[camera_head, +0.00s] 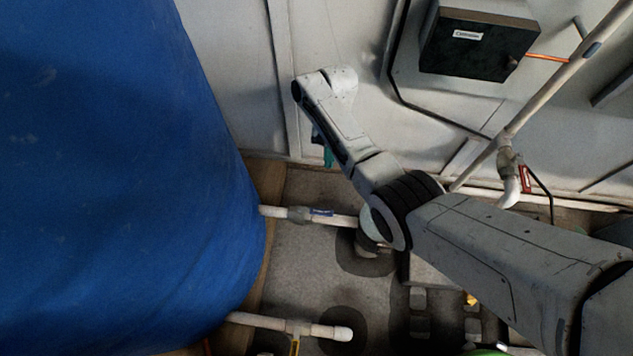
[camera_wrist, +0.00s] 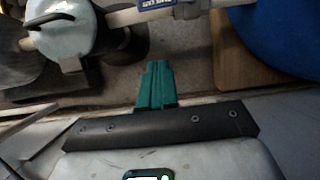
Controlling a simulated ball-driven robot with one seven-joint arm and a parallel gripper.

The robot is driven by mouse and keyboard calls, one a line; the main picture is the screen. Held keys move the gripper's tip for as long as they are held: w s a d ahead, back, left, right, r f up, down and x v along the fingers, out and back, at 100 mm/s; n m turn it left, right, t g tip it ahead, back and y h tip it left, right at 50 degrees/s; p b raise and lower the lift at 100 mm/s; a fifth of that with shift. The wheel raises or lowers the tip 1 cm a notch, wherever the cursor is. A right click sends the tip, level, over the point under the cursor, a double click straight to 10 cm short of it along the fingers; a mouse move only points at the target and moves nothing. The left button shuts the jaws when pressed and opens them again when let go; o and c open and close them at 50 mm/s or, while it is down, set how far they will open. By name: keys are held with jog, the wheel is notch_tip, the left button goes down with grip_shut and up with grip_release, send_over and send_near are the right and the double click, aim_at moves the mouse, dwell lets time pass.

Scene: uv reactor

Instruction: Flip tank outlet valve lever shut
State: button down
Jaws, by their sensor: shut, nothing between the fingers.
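The blue tank (camera_head: 120,170) fills the left of the head view, and its edge shows at top right in the wrist view (camera_wrist: 285,35). A pale outlet pipe (camera_head: 345,220) leaves its side, carrying a grey valve (camera_head: 297,214) with a blue lever (camera_head: 321,212) lying along the pipe. In the wrist view the blue lever (camera_wrist: 157,5) is cut by the top edge. My gripper (camera_wrist: 156,66) has teal fingers, shut and empty, pointing toward the pipe but apart from it. In the head view my gripper (camera_head: 328,156) is mostly hidden behind my arm.
A lower pipe (camera_head: 320,330) with a yellow lever (camera_head: 295,346) also leaves the tank. A red-handled valve (camera_head: 526,179) sits on the right-hand pipe. A black box (camera_head: 475,45) is on the wall. A rounded pale housing (camera_wrist: 65,30) stands left of the lever in the wrist view.

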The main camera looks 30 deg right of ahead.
aim_at(319, 212)
jog(key=shift+w, duration=0.15)
jog(key=s+a+f+b, duration=0.4)
jog(key=s+f, duration=0.2)
jog(key=f, duration=0.3)
jog(key=shift+s+a+f, duration=0.15)
jog(key=shift+a, duration=0.15)
jog(key=shift+s+p, duration=0.15)
jog(key=shift+p, duration=0.35)
